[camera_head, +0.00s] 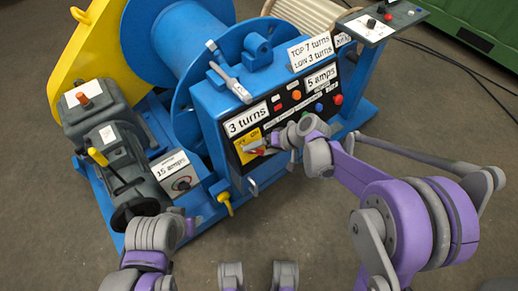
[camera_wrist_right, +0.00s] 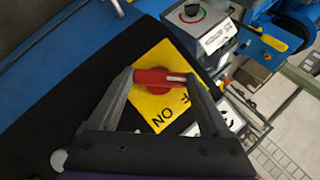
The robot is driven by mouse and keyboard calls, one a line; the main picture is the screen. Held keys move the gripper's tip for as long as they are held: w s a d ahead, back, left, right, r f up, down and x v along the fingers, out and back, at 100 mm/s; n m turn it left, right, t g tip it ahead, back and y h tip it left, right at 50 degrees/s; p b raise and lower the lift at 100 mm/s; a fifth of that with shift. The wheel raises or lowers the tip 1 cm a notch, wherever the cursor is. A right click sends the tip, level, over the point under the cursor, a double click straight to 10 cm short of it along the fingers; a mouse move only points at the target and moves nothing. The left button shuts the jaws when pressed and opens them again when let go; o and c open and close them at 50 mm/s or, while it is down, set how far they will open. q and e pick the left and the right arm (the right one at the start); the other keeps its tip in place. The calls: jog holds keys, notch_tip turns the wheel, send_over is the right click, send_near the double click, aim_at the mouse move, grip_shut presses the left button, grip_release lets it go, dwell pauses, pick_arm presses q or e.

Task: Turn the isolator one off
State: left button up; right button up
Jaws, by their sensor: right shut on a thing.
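The isolator is a red rotary handle (camera_wrist_right: 158,80) on a yellow plate (camera_wrist_right: 160,55) marked ON, with part of a second word, ending in F, beside my finger. In the head view the yellow plate (camera_head: 246,147) sits at the lower left of the black panel. My right gripper (camera_wrist_right: 161,78) is shut on the red handle, one finger at each end. A white line on the handle points to the right finger in the wrist view. I cannot tell which position it marks. In the head view my right gripper (camera_head: 268,147) partly covers the handle. My left gripper does not show clearly.
The blue control box (camera_head: 215,110) carries several buttons and labels. A grey motor (camera_head: 115,140) and a yellow guard (camera_head: 95,50) stand to its left. A 15 amps box (camera_head: 180,182) sits low beside it. The floor in front is clear.

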jog(key=o, duration=1.2)
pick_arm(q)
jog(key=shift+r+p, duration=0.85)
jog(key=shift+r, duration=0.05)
pick_arm(e)
jog(key=v, duration=1.1)
jog(key=shift+a, duration=0.1)
pick_arm(q)
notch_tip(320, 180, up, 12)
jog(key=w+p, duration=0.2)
jog(key=p, duration=0.9)
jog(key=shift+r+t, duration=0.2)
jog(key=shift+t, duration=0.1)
pick_arm(e)
jog(key=s+d+r+t+h, duration=0.1)
jog(key=s+d+r+h, duration=0.1)
jog(key=s, duration=0.4)
jog(key=s+d+r+t+h, duration=0.1)
jog(key=s+d+r+h, duration=0.2)
jog(key=s, duration=0.4)
jog(key=s+d+r+m+h, duration=0.1)
jog(key=s+d+r+h, duration=0.2)
jog(key=s+d+r, duration=0.2)
jog(key=shift+s+r+t, duration=0.4)
jog(key=shift+s+r, duration=0.3)
jog(key=shift+s, duration=0.25)
